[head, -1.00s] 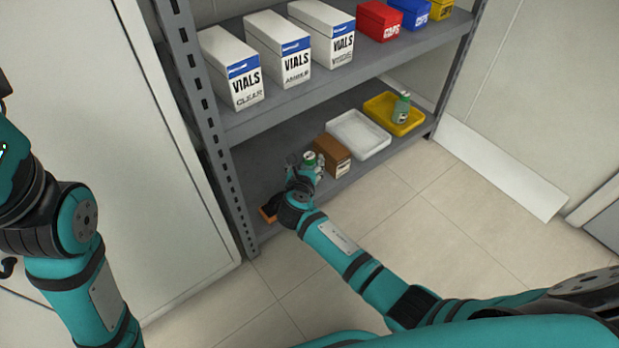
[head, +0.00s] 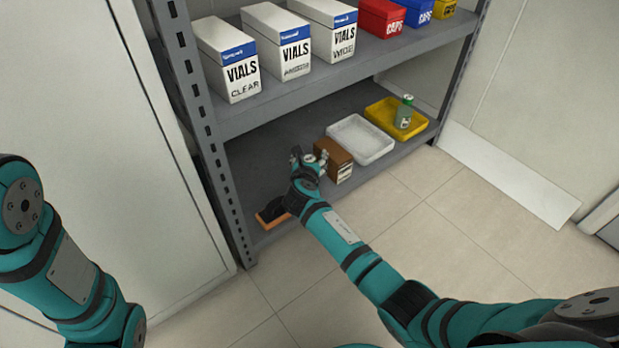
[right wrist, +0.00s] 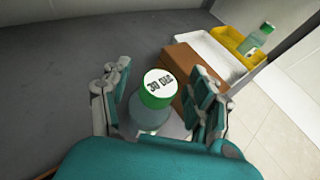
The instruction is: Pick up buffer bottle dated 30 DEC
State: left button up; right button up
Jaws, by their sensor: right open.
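In the right wrist view, a clear bottle with a green cap (right wrist: 158,90) stands between my right gripper's fingers. Its white cap top reads "30 DEC", upside down in the picture. My right gripper (right wrist: 157,98) is open around it, a finger on each side; I cannot tell whether either finger touches it. In the head view, my right gripper (head: 310,158) is over the lower shelf, left of the brown box, and mostly hides this bottle. My left arm shows at the left, but its gripper is out of view.
The brown box (head: 334,161) stands close to the right finger. Beyond it are a white tray (head: 358,121) and a yellow tray (head: 377,110) with another green-capped bottle (head: 404,112). An orange tray (head: 262,222) lies front left. The upper shelf (head: 299,90) holds several boxes.

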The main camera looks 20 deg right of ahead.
grip_shut()
dwell(0.6)
